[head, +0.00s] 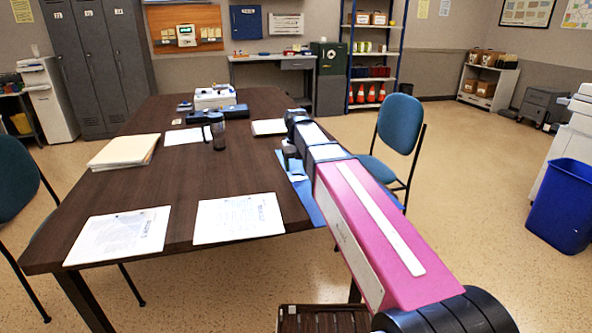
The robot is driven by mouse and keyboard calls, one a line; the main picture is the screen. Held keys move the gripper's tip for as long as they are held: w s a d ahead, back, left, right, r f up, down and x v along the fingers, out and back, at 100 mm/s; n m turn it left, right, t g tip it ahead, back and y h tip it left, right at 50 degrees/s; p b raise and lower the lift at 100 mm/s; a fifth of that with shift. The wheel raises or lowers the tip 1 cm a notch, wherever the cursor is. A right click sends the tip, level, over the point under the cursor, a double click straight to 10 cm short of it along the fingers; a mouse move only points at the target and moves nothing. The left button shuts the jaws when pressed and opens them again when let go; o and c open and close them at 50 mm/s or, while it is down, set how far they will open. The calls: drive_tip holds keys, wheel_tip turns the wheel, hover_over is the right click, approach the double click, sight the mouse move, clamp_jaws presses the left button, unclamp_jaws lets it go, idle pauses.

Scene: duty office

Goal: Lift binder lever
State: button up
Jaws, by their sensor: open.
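A blue sheet-like thing, probably the binder (308,203), lies at the right edge of the dark table. My arm crosses over it and hides most of it. No lever can be made out. My gripper (289,156) is at the far end of my arm, over the table's right side beside the blue thing. It is small and dark here, and its fingertips are not clear. I see nothing held in it. I cannot tell whether it touches the binder.
The dark table (190,215) bears papers (238,218), a paper stack (125,151), a dark mug (217,131) and a white device (214,97). A blue chair (400,124) stands right of my arm. A blue bin (562,207) stands farther right. Open floor lies between them.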

drive_tip(key=shift+f, duration=0.9)
clamp_jaws()
